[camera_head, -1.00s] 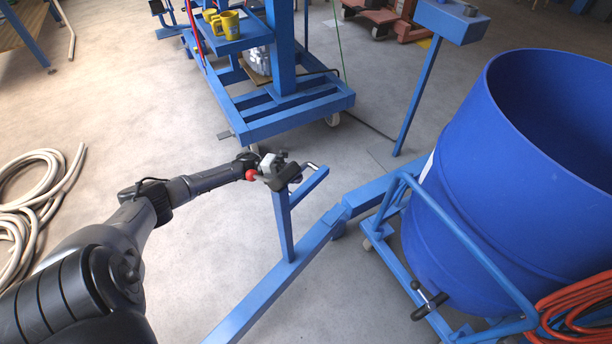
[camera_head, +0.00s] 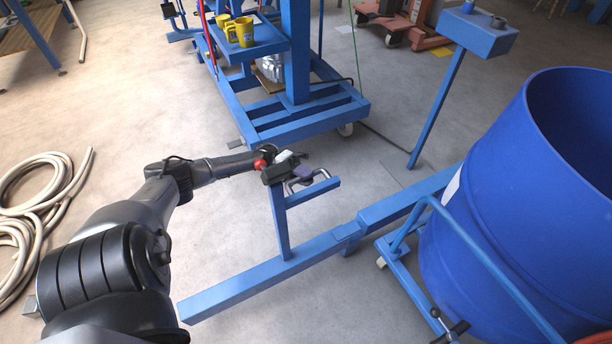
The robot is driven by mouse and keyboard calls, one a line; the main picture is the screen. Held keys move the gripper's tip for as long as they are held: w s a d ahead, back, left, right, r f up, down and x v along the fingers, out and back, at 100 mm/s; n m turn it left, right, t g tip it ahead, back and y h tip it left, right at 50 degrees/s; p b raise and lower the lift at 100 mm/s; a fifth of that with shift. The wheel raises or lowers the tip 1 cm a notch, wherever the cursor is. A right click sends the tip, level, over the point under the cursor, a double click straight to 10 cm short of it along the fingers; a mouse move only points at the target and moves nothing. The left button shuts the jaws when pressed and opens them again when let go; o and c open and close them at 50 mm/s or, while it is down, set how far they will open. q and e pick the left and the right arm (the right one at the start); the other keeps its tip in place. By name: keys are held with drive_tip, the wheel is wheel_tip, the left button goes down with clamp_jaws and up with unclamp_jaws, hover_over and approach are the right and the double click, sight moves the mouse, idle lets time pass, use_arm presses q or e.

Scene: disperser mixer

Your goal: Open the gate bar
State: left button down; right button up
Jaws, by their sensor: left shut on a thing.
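The blue gate bar (camera_head: 240,284) runs low over the floor from lower left toward the right. It meets a second blue beam (camera_head: 405,205) at a joint, and the two lie nearly in line. A blue upright post with a short crosspiece (camera_head: 316,191) rises from the bar and carries a grey metal loop handle (camera_head: 326,174). My left gripper (camera_head: 299,178) is at this handle, shut on it, beside the top of the post. The exact finger contact is small and partly hidden. My right gripper is out of view.
A large blue drum (camera_head: 535,200) on a blue wheeled frame stands at the right. A blue mixer stand (camera_head: 310,118) on castors, with yellow mugs (camera_head: 240,32) on its shelf, is behind. A blue pedestal (camera_head: 436,105) stands between them. A beige hose (camera_head: 45,210) lies at left.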

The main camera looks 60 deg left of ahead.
use_arm(q)
drive_tip(key=shift+r, duration=0.1)
drive_tip(key=c, duration=1.1)
unclamp_jaws()
drive_tip(key=shift+w+d, duration=0.1)
drive_tip(key=shift+d, duration=0.1)
drive_tip(key=shift+o, duration=0.2)
drive_tip(key=shift+a, duration=0.15)
drive_tip(key=b+v, duration=0.2)
drive_tip(key=v, duration=1.1)
drive_tip(key=shift+a+b, duration=0.3)
drive_tip(key=shift+b, duration=0.05)
